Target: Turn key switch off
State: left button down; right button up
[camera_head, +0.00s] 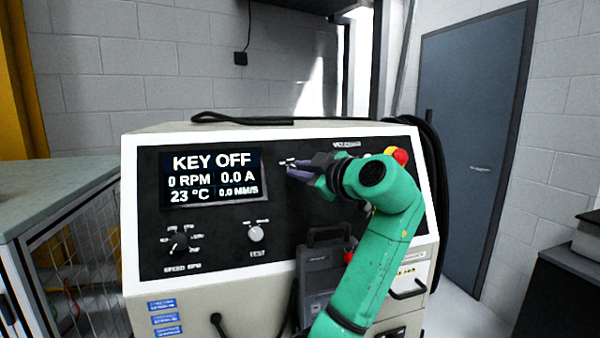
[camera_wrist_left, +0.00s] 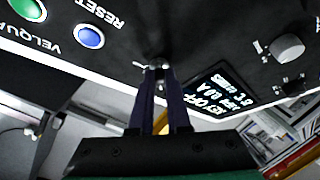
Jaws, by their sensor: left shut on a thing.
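The key switch is on the dark front panel (camera_head: 285,218) of a beige machine, right of the display (camera_head: 213,176). The display reads KEY OFF, 0 RPM, 0.0 A, 23 °C and 0.0 MM/S. My left gripper (camera_head: 291,170) has its dark purple fingers against the panel beside the display and mostly hides the switch. The key's exact angle is hard to tell. My right gripper is not in view.
A speed knob (camera_head: 179,243) and a test knob (camera_head: 255,233) sit lower on the panel. A red emergency button (camera_head: 400,156) is at the upper right. Blue (camera_wrist_left: 89,36) and green (camera_wrist_left: 28,8) buttons show in the wrist view. A grey handled box (camera_head: 320,270) stands below my gripper.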

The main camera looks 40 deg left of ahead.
pick_arm(q)
jog(key=c, duration=0.9)
grip_release()
jog(key=b+v, duration=0.3)
jog(key=v, duration=1.1)
jog(key=shift+s+d, duration=0.15)
jog(key=shift+d, duration=0.15)
